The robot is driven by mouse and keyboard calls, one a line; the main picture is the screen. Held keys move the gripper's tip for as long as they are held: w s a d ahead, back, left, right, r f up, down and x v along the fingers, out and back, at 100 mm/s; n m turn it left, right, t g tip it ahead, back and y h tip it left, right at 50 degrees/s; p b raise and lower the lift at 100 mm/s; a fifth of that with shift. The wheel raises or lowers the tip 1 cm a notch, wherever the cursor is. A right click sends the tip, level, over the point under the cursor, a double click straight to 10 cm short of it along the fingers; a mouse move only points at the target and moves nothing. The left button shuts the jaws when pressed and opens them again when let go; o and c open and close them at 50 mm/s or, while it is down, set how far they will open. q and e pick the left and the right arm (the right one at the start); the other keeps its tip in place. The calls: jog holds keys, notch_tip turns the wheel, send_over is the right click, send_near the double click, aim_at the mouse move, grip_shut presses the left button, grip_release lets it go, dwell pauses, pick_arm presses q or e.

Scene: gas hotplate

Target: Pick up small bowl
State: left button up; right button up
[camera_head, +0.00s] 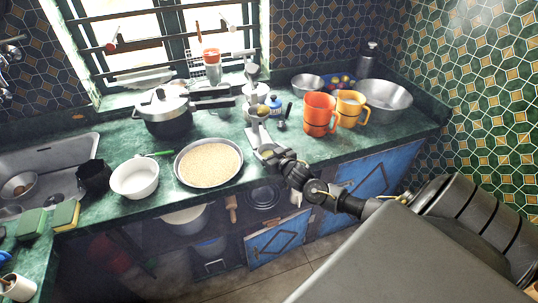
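A small metal bowl (307,84) stands at the back of the green counter, behind the orange mug (319,114). A white bowl (134,179) stands at the counter's front left. A large metal bowl (385,101) is at the back right. My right gripper (268,153) reaches in from the right, over the front of the counter, just right of the pan of grain (208,163) and well in front of the small metal bowl. My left gripper is out of view.
A yellow-orange mug (350,107) stands beside the orange one. A lidded pot (163,110) is at the back left, and sponges (66,215) lie by the sink. Clear counter lies right of my gripper.

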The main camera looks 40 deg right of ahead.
jog(key=shift+c, duration=0.9)
